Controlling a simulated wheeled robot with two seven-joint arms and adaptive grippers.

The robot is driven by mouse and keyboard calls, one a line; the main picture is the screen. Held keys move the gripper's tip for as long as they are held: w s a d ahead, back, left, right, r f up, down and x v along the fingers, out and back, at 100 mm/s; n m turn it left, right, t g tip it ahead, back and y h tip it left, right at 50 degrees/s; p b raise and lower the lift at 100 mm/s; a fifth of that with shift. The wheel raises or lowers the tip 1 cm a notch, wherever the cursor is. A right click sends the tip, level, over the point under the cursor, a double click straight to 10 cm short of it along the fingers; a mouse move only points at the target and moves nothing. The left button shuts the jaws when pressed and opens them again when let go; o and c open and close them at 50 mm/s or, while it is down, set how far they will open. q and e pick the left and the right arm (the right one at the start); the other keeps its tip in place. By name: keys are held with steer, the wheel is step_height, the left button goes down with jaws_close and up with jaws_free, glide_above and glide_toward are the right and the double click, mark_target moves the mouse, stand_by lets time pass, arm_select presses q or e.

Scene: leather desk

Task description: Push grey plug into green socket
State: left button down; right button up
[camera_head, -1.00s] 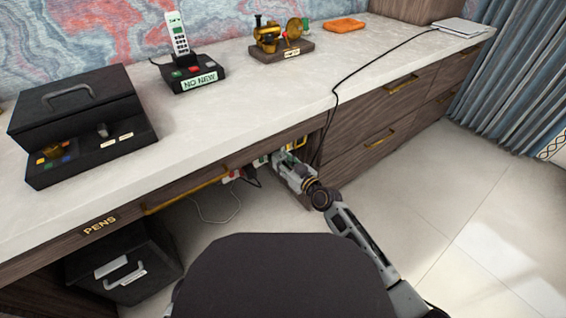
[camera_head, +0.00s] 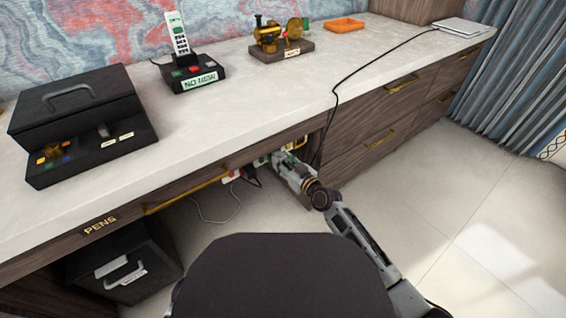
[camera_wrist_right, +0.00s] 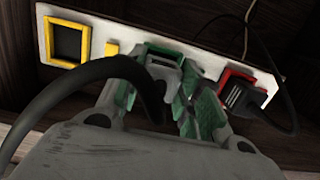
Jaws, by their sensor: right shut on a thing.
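The white power strip (camera_wrist_right: 202,59) is fixed under the desk. In the right wrist view it has a yellow-framed socket (camera_wrist_right: 69,43) at the left, the green socket (camera_wrist_right: 150,47) in the middle and a red socket at the right. My right gripper (camera_wrist_right: 160,95) is shut on the grey plug (camera_wrist_right: 165,73), right in front of the green socket. The plug's front end overlaps the green socket; how deep it sits I cannot tell. In the head view my right gripper (camera_head: 290,165) reaches under the desk edge. My left gripper is not in view.
A black plug (camera_wrist_right: 243,96) sits at the red socket, with its cable hanging beside it. A thick black cable (camera_wrist_right: 85,75) arcs across the wrist view's left. The desk top (camera_head: 225,110) and drawer fronts stand above and right of my arm.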

steer(key=shift+w+a, duration=0.35)
steer(key=shift+w, duration=0.15)
stand_by(1.1)
steer(key=o, duration=1.2)
steer(key=shift+s+d, duration=0.1)
steer(key=v, duration=1.1)
steer(key=shift+s+d, duration=0.2)
steer(key=shift+s, duration=0.15)
